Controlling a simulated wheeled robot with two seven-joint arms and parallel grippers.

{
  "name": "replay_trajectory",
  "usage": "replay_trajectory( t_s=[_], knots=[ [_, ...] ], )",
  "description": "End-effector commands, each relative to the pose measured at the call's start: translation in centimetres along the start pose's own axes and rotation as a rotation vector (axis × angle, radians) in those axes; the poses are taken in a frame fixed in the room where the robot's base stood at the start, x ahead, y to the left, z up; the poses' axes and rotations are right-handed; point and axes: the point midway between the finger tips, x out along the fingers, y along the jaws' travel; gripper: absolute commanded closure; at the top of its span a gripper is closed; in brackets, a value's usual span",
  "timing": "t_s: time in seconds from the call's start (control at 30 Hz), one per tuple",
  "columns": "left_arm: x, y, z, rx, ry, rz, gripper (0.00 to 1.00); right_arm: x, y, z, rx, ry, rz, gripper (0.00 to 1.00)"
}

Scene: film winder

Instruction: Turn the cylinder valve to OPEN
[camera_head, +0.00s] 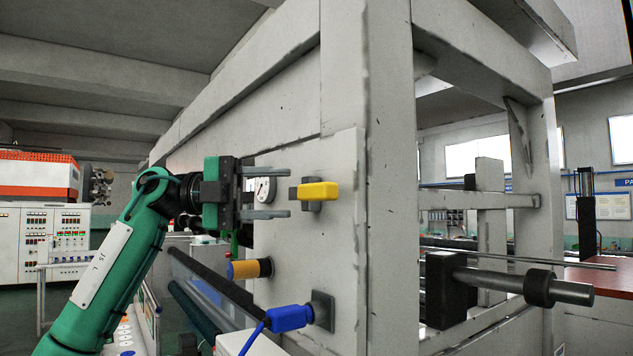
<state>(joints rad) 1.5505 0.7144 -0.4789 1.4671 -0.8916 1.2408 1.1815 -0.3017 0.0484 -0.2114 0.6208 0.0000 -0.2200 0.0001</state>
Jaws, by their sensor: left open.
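A valve with a yellow handle (318,191) sits on the pale machine panel (340,240). Its handle lies roughly level, on a grey mount. No OPEN marking can be read. My left gripper (284,192) is open, with its two grey fingers pointing right, one above and one below the level of the handle. The handle is just right of the fingertips; I cannot tell whether they touch. A round pressure gauge (263,190) shows between the fingers, partly hidden by the gripper. My right gripper is not in view.
Below on the panel are a yellow-orange knob (246,269) and a blue connector (289,318) with a blue cable. A thick machine post (390,180) stands right of the valve. A metal shaft (530,285) juts out at the right. A white control cabinet (40,240) stands far left.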

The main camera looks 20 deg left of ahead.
Motion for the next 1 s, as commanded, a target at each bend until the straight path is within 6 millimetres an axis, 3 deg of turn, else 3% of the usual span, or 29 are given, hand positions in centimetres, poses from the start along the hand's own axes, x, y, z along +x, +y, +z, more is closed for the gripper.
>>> replay_trajectory(
  t_s=[0.1,0.23,0.33,0.73,0.77,1.0],
  knots=[
    [2.6,-0.3,-0.1,0.0,0.004,0.002,0.55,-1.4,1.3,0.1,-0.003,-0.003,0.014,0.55],
    [4.6,-0.3,-0.1,0.0,0.003,0.0,0.55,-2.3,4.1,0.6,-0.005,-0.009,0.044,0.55],
    [5.7,-0.2,0.0,0.0,0.001,0.0,0.55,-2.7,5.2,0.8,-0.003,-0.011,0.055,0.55],
    [6.5,0.0,0.0,0.0,0.0,-0.001,0.55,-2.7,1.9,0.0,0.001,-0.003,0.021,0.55],
    [6.5,0.0,0.0,0.0,0.0,-0.001,0.56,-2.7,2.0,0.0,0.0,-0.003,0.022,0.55],
    [6.5,0.0,0.0,0.0,0.0,-0.001,1.0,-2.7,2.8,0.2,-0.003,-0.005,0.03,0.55]
  ],
)
